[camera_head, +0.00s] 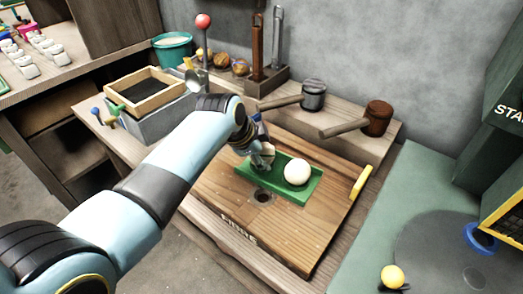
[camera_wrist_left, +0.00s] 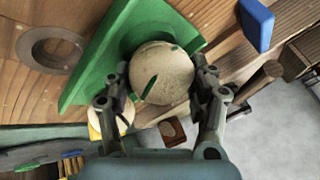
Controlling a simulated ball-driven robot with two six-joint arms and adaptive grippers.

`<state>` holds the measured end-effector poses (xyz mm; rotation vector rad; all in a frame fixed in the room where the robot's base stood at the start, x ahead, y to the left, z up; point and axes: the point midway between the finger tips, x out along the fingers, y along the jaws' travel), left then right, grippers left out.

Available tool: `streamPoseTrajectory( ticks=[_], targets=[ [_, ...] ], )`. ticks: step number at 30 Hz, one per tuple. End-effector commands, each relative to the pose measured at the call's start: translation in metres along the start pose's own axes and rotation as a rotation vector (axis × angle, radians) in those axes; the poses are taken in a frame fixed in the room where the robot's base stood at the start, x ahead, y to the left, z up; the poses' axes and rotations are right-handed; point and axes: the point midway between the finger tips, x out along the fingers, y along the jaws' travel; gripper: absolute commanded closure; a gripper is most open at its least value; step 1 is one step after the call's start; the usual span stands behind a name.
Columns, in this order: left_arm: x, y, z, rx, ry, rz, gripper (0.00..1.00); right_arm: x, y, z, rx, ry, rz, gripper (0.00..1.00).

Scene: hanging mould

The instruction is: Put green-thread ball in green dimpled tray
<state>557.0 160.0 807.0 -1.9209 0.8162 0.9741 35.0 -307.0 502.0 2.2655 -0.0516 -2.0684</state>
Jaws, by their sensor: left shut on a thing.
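The green-thread ball (camera_wrist_left: 160,75), cream with green marks, is between the two fingers of my left gripper (camera_wrist_left: 160,92), which is shut on it. In the head view my left gripper (camera_head: 262,157) is at the left end of the green dimpled tray (camera_head: 309,192) and mostly hides this ball. The tray also shows behind the ball in the wrist view (camera_wrist_left: 92,68). I cannot tell whether the ball touches the tray. A plain white ball (camera_head: 297,172) sits in the tray's right part. My right gripper is not in view.
The tray lies on a wooden board (camera_head: 300,232) with a round hole (camera_head: 263,196) in front of it. A yellow bar (camera_head: 361,182) is at the board's right edge. Two mallets (camera_head: 313,95) (camera_head: 378,118) lie behind. A wooden frame (camera_head: 146,90) stands at the left.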

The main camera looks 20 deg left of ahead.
Motion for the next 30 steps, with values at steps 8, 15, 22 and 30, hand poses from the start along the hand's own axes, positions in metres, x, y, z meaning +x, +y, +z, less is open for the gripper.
streamPoseTrajectory(
  ticks=[8, 15, 22, 30],
  targets=[
    [0.001, 0.001, 0.001, 0.0, -0.001, 0.0, 0.38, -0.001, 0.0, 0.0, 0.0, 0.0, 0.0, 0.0],
    [0.001, 0.002, 0.002, 0.0, -0.002, 0.002, 0.14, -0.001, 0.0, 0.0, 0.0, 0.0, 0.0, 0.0],
    [0.001, 0.002, 0.002, 0.0, -0.002, 0.003, 0.14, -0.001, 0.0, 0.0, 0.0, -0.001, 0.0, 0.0],
    [-0.027, 0.001, 0.001, 0.0, -0.001, -0.001, 0.14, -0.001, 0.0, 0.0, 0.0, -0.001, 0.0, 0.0]
  ],
)
